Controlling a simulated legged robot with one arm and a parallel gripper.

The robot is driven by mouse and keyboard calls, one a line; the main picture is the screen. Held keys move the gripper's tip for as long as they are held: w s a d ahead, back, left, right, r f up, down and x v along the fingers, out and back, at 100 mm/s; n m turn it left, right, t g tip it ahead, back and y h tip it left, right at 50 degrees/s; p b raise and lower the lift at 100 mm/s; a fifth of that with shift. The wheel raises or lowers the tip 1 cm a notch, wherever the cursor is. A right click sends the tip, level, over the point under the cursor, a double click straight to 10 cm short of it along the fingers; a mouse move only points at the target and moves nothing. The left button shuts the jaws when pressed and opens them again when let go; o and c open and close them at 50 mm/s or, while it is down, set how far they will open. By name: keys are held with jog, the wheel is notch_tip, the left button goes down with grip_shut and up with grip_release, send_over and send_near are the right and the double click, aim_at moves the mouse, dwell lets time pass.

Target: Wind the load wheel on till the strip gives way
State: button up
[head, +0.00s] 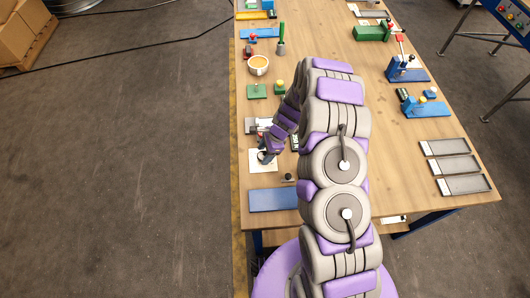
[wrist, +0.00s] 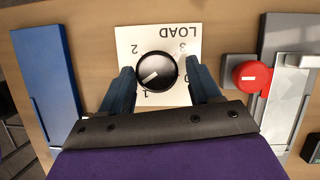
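The load wheel is a round black knob (wrist: 157,72) with a white pointer bar, on a white card (wrist: 190,45) marked LOAD with numbers around it. In the wrist view the card appears upside down. The pointer lies towards the lower left, near the 1. My gripper (wrist: 158,85) is open, one blue finger on each side of the knob, with gaps visible between fingers and knob. In the head view my gripper (head: 265,156) is over the white card (head: 264,167) at the table's left edge. I cannot make out the strip for certain.
A red knob (wrist: 252,75) on a grey fixture stands right of the card in the wrist view. A blue plate (wrist: 45,75) lies left.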

jog(key=shift+o, duration=0.9)
jog(key=shift+s, duration=0.1)
jog(key=v, duration=1.7)
jog(key=shift+p, duration=0.35)
jog(key=shift+r, duration=0.2)
jog(key=s+r+n+h+b, duration=0.1)
jog(key=s+r+n+b, duration=0.3)
jog(key=s, duration=0.4)
jog(key=s+r+n+h+b, duration=0.1)
jog(key=s+r+n, duration=0.4)
jog(key=s+r, duration=0.25)
jog(key=s+d+n+h+b, duration=0.1)
jog(key=s+n+b, duration=0.1)
jog(key=s, duration=0.8)
jog(key=s+d+n+g+h+b, duration=0.1)
jog(key=s+n, duration=0.4)
jog(key=s, duration=0.6)
jog(key=shift+s+d+b, duration=0.2)
jog(key=shift+d+b, duration=0.35)
jog(key=shift+b, duration=0.55)
